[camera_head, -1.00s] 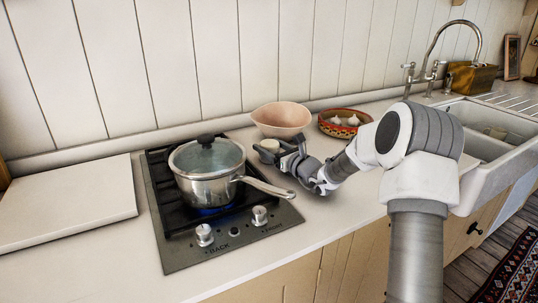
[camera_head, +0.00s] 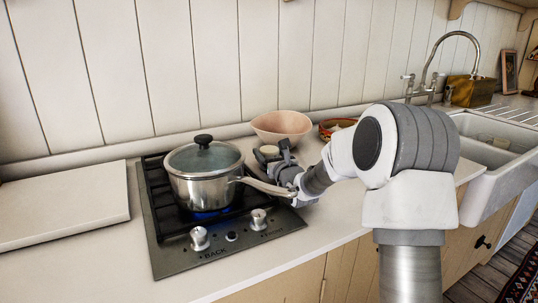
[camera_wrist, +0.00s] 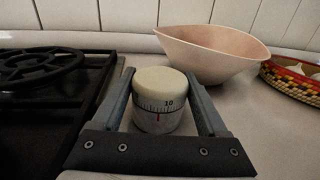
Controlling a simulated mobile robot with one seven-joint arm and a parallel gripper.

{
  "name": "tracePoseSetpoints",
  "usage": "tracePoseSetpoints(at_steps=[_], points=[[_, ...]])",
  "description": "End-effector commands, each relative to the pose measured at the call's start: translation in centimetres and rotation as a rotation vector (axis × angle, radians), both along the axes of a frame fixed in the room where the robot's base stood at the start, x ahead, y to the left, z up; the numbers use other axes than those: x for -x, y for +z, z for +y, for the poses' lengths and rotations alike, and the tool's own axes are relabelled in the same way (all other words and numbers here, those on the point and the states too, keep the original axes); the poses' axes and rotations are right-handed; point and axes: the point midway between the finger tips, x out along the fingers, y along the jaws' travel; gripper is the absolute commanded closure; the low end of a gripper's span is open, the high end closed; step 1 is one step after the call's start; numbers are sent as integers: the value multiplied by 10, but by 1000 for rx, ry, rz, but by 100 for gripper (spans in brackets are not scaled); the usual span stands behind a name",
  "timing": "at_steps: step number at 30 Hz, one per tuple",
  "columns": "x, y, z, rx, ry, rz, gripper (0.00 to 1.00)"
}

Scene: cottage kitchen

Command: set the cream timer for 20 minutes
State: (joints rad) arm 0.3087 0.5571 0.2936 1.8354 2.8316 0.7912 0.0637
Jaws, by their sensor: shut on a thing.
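The cream timer (camera_wrist: 161,88) stands upright on the counter in the wrist view, between the two fingers of my gripper (camera_wrist: 163,100). Its dial band shows the number 10 a little right of the red mark on the lower part. My gripper is shut on the timer, one finger at each side. In the head view the timer (camera_head: 266,153) is a small pale shape right of the hob, partly hidden by my gripper (camera_head: 277,155).
A lidded steel pot (camera_head: 204,173) stands on the lit gas hob (camera_head: 175,262), its handle reaching towards my wrist. A pink bowl (camera_head: 281,127) is close behind the timer. A patterned basket (camera_wrist: 287,82) with garlic stands farther right. A white board (camera_head: 62,207) lies left of the hob.

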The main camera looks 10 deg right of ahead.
Motion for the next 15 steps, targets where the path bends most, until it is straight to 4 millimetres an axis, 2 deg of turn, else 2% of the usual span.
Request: tracePoseSetpoints(at_steps=[6, 7, 10, 15], points=[[0, 0, 1, 0, 1, -1, 79], [0, 0, 1, 0, 1, -1, 20], [0, 0, 0, 0, 1, -1, 2], [0, 0, 0, 0, 1, -1, 0]])
